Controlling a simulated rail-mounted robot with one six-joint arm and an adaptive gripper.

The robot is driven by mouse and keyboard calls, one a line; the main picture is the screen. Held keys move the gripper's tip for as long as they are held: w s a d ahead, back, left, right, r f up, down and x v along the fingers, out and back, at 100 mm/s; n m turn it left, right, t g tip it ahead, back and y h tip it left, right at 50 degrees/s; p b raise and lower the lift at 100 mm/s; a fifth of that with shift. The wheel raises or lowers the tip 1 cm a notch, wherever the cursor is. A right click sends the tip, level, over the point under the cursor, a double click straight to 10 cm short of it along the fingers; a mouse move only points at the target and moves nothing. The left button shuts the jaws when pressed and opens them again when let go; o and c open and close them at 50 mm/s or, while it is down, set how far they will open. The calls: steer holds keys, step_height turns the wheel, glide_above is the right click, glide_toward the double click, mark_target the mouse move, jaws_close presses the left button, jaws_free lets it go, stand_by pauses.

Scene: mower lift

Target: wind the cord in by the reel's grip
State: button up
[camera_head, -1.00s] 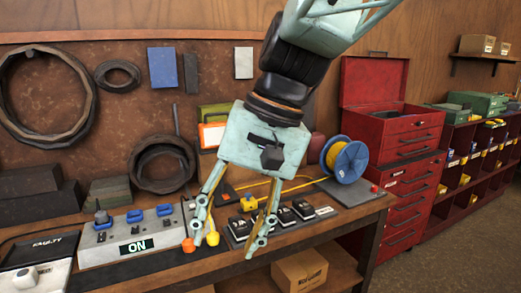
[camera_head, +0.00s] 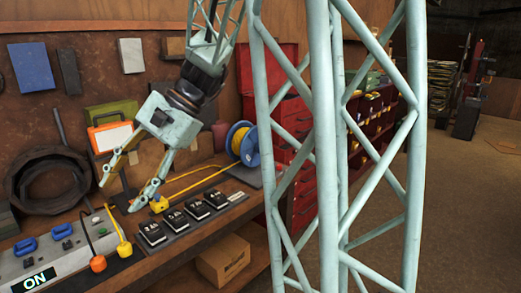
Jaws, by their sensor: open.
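The cord reel (camera_head: 243,143), with blue flanges and yellow cord wound on it, stands at the right end of the workbench. The loose yellow cord (camera_head: 196,181) runs from it leftward along the bench to a yellow plug-like block (camera_head: 159,204). My gripper (camera_head: 118,196) is open over the bench, well left of the reel, its fingers pointing down and left. Nothing shows between its fingers. The reel's grip cannot be made out; my pale lattice arm link stands just right of the reel and hides what is behind it.
Several black labelled blocks (camera_head: 184,217) line the bench's front. A grey control box (camera_head: 48,262) reading ON is at lower left, near an orange plug (camera_head: 97,263) and a yellow plug (camera_head: 125,248). A red tool cabinet (camera_head: 298,125) stands behind my link.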

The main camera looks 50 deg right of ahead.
mark_target(251, 145)
steer(key=w+d+f+m+t+y+p, duration=0.1)
steer(key=w+d+m+t, duration=0.15)
steer(key=w+d, duration=0.5)
steer(key=w+d+f+m+t, duration=0.15)
steer(key=w+d+m, duration=0.3)
steer(key=d, duration=0.55)
steer(key=w+d+f+m+t+p, duration=0.1)
steer(key=w+d+f+m+t, duration=0.1)
steer(key=d, duration=0.7)
steer(key=w+d+f+m+t, duration=0.2)
steer(key=d, duration=0.8)
steer(key=s+d+f+m+t+h, duration=0.2)
steer(key=s+d+f+m+h, duration=0.1)
steer(key=d, duration=1)
steer(key=s+d+f+m+t+h+p, duration=0.1)
steer(key=s+d+f+m+h, duration=0.3)
steer(key=d, duration=1)
steer(key=s+d+f+m+t+h+p, duration=0.1)
steer(key=s+d+f+m+t+h, duration=0.2)
steer(key=d, duration=1)
steer(key=s+f+m, duration=0.2)
steer(key=s+f, duration=0.1)
steer(key=f, duration=0.2)
steer(key=shift+d+h, duration=0.3)
steer(key=shift+w, duration=0.15)
